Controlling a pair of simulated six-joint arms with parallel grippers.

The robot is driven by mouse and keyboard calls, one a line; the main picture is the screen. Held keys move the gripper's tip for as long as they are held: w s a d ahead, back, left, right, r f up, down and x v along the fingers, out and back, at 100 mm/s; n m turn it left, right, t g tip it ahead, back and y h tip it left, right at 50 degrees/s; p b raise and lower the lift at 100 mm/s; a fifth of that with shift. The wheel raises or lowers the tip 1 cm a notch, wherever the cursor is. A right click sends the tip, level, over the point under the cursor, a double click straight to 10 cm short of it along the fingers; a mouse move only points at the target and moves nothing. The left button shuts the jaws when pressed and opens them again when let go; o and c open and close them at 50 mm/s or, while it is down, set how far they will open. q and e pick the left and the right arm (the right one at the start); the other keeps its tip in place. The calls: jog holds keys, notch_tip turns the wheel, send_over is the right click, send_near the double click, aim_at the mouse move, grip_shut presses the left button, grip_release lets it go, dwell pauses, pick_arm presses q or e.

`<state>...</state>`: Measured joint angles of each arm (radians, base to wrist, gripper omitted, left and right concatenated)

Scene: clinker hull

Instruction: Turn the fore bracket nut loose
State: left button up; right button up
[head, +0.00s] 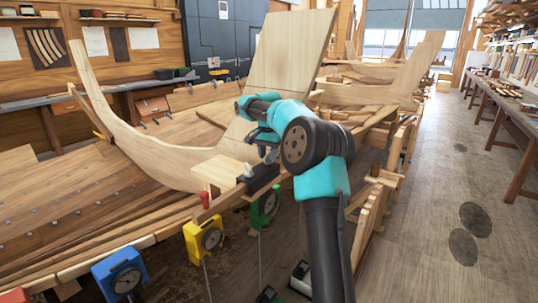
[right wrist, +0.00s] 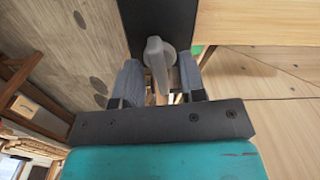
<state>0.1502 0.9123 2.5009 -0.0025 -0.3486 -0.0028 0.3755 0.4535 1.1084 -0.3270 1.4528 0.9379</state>
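The fore bracket is a dark block (head: 263,179) on the hull's near edge, beside a pale wooden block. Its grey wing nut (head: 247,171) stands on top at the left end. In the right wrist view the nut (right wrist: 157,62) shows with one wing pointing toward the camera, against the dark bracket (right wrist: 157,18). My right gripper (head: 264,146) is just above the bracket in the head view. Its fingers (right wrist: 160,78) are apart, one on each side of the nut in the wrist view. I cannot tell how deep they reach. My left gripper is out of view.
Yellow (head: 205,240), blue (head: 122,276) and green (head: 265,208) gauge-like boxes hang along the hull edge. A curved wooden stem (head: 150,145) rises behind. The floor (head: 440,210) at right is clear.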

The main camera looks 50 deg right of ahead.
grip_shut()
jog(key=shift+n, duration=0.3)
jog(key=n, duration=0.9)
dwell(0.5)
dwell(0.4)
jog(key=shift+o, duration=0.3)
grip_release()
jog(key=shift+r, duration=0.1)
